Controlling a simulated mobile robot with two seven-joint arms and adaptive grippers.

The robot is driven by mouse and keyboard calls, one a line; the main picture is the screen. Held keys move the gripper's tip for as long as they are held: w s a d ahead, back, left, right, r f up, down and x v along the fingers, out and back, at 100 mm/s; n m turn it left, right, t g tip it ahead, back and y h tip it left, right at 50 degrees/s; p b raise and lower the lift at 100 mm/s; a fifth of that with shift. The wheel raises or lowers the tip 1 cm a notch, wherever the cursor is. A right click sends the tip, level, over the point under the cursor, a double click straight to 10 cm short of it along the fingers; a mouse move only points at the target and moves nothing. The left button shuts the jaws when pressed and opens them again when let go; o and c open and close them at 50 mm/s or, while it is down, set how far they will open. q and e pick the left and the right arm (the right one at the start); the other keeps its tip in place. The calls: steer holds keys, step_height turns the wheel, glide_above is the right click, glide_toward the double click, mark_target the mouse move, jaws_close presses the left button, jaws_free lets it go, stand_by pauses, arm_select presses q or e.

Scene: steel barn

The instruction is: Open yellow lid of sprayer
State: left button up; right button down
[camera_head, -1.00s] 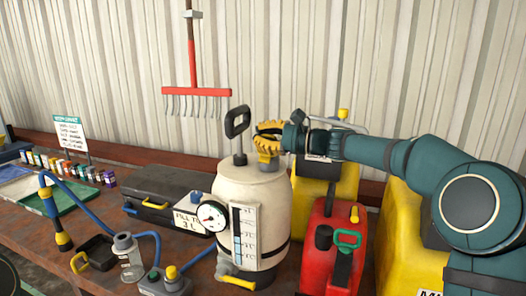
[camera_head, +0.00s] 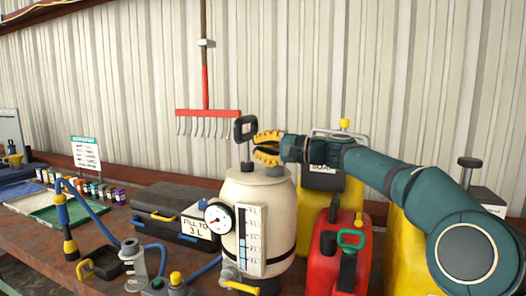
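The sprayer (camera_head: 256,188) is a cream tank standing on the bench, with a black handle (camera_head: 245,130), a round gauge and a level scale. A grey neck (camera_head: 275,171) shows on its top at the right. A yellow scalloped piece, which looks like the lid (camera_head: 266,135), is tilted above this neck. My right gripper (camera_head: 267,148) comes in from the right, with its dark fingers overlapping the yellow piece. I cannot tell whether they grip it, and the contact is unclear. My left gripper is not in view.
A red can (camera_head: 327,252) with a green handle stands right of the sprayer, and yellow cans (camera_head: 311,213) stand behind it. A black case (camera_head: 161,207), blue hoses and small fittings lie to the left. A red rake (camera_head: 207,112) hangs on the wall behind.

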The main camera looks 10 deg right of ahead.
steer(key=shift+s+a+r+n, duration=0.1)
steer(key=shift+s+a+n, duration=0.1)
steer(key=shift+n, duration=0.3)
steer(key=c, duration=1.1)
jaws_free()
steer(key=shift+s, duration=0.15)
steer(key=shift+o, duration=0.2)
steer(key=shift+d, duration=0.15)
steer(key=v, duration=1.1)
steer(key=shift+s+d, duration=0.25)
steer(key=shift+d, duration=0.05)
